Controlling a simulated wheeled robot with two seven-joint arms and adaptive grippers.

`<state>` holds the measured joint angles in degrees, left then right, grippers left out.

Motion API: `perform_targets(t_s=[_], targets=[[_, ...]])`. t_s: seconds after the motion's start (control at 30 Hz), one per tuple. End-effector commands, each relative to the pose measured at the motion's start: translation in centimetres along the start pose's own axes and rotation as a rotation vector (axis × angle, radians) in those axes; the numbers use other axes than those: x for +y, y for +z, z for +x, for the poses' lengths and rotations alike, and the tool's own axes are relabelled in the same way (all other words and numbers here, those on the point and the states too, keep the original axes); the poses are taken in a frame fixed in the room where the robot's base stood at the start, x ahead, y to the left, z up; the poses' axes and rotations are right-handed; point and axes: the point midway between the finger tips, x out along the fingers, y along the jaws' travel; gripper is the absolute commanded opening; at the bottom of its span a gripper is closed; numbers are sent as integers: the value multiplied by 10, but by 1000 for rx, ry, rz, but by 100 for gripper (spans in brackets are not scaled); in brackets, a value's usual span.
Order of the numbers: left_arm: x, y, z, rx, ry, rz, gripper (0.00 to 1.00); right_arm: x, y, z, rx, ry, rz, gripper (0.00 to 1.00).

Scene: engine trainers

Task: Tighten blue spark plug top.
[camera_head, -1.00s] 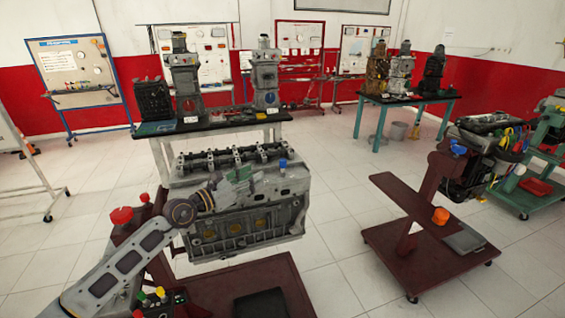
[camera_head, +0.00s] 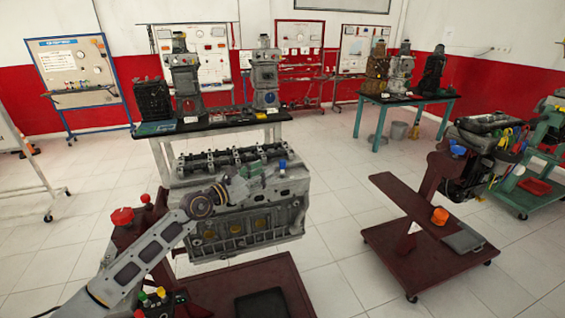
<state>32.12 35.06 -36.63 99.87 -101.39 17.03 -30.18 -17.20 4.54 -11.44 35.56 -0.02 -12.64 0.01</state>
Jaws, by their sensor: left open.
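The blue spark plug top (camera_head: 283,165) is a small blue cap standing up at the right end of the engine block (camera_head: 250,228). My left arm comes in from the lower left and reaches over the front edge of the block. My left gripper (camera_head: 274,179) is open, just left of and below the blue top. It is small against the grey metal, and I cannot tell whether its fingers touch the top. My right gripper is not in view.
The block sits on a dark red wheeled stand (camera_head: 225,285) with a red knob (camera_head: 122,217) at its left. A second dark red stand (camera_head: 435,262) with an engine is at the right. A black-topped table (camera_head: 210,126) stands behind. Open tiled floor lies between the stands.

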Motion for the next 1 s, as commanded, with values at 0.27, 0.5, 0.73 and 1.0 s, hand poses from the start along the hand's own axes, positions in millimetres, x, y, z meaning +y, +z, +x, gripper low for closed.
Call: perform_targets(t_s=[0.27,0.5,0.73,1.0], targets=[[0,1,28,-1,0,0,43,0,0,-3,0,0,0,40],[0,1,52,-1,0,0,43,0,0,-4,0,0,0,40],[-1,0,74,0,-1,1,43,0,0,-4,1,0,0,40],[-1,0,91,-1,-1,1,43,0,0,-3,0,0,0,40]])
